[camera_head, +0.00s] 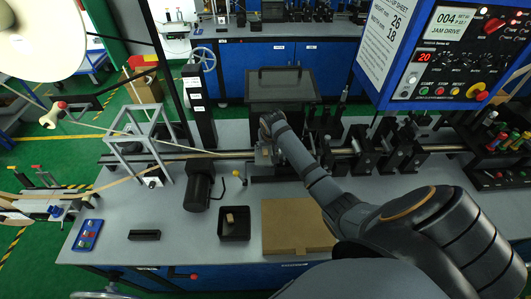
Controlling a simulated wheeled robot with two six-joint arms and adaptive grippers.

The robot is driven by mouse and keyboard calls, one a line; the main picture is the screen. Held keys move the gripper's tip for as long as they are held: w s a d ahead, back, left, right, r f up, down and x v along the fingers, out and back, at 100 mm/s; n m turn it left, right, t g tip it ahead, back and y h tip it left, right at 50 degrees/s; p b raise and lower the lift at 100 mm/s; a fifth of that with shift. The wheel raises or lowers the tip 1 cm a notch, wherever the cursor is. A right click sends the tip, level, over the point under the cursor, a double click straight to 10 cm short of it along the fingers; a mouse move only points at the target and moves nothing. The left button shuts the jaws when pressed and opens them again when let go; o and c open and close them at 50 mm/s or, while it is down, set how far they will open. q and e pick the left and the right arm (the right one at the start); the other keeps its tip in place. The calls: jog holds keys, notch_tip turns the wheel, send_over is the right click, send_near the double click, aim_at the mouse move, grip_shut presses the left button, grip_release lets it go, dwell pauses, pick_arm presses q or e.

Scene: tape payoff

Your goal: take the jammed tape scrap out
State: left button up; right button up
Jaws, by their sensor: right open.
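My right arm reaches from the lower right to the machine line, and its gripper (265,150) is open at the middle of the line, near the drive under the raised dark cover (281,86). The fingers are small and partly hidden by my wrist. I cannot make out a jammed tape scrap there; the wrist covers much of that spot. Pale tape (196,150) runs from the left guide frame (138,146) toward the drive. A black tray (235,236) on the bench holds a small tan piece (229,217). My left gripper is not in view.
A control panel (448,55) at the upper right reads "004 JAM DRIVE". A black motor (198,192) and a brown flat box (297,235) are on the grey bench. Dark roller blocks (362,160) line the right side. A large white reel (40,35) is upper left.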

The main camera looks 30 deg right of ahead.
aim_at(266, 152)
jog(key=shift+w+a+f+p, duration=0.15)
jog(key=shift+w+f+p, duration=0.1)
jog(key=shift+f, duration=0.25)
jog(key=shift+w+a+f+p, duration=0.1)
jog(key=shift+w+f+p, duration=0.1)
jog(key=shift+f, duration=0.3)
jog(key=shift+x, duration=0.9)
jog(key=shift+f, duration=0.1)
jog(key=shift+s, duration=0.1)
jog(key=c, duration=0.6)
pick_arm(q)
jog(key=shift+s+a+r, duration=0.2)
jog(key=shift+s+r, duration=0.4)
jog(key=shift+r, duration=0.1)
pick_arm(e)
jog(key=shift+c, duration=0.8)
